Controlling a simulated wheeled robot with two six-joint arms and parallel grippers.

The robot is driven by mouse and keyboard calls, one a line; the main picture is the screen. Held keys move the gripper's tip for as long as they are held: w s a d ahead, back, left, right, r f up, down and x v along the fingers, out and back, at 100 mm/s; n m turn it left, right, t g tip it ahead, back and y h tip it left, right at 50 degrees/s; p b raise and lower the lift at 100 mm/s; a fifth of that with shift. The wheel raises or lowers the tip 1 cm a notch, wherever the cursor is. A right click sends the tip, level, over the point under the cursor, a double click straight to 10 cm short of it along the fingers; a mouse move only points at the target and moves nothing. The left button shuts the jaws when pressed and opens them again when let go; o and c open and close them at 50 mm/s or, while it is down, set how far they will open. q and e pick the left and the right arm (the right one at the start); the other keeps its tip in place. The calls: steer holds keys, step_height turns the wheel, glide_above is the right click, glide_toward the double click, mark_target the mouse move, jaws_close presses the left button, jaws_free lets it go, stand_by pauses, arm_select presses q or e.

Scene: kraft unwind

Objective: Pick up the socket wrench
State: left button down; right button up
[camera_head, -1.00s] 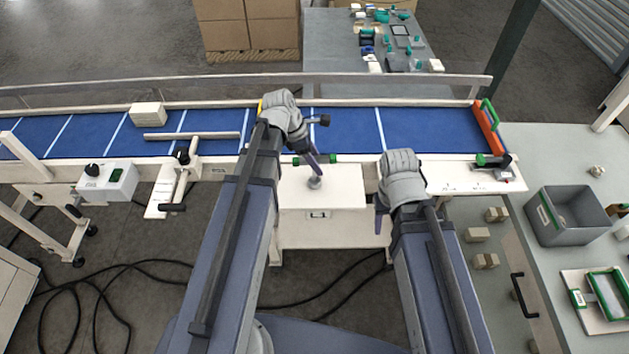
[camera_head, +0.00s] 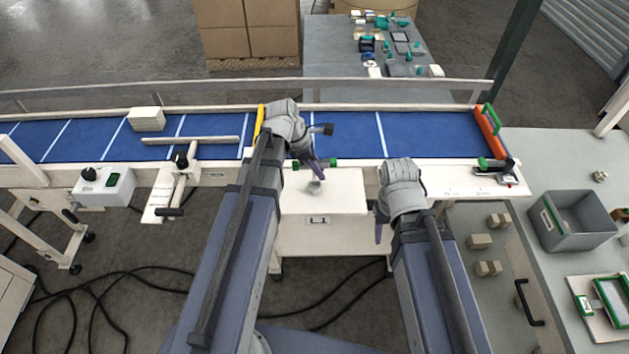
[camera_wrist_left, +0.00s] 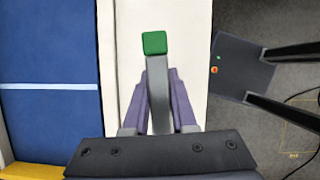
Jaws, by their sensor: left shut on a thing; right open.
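The socket wrench is a grey bar with green ends (camera_head: 331,163). It lies crosswise near the belt's front edge, above the white stand. My left gripper (camera_head: 316,170) is shut on it with purple fingers either side. In the left wrist view the grey shaft (camera_wrist_left: 160,92) of the socket wrench runs between the fingers to a green tip, and the gripper's body hides its other end. I cannot tell whether the wrench is clear of the surface. A small grey round piece (camera_head: 315,187) shows just below the fingers. My right gripper (camera_head: 379,230) is open and empty, right of the stand.
The blue conveyor belt (camera_head: 350,130) runs behind, with a pale block (camera_head: 146,118) at left and an orange end stop (camera_head: 488,132) at right. A white stand (camera_head: 345,195) is below the left gripper. A grey bin (camera_head: 573,222) stands on the right-hand bench.

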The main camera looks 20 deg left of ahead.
arm_select(q)
steer(key=shift+r, duration=0.1)
stand_by(0.4)
step_height(320, 180, up, 10)
steer(key=p, duration=1)
arm_select(e)
step_height(320, 180, up, 10)
steer(key=shift+s, duration=0.1)
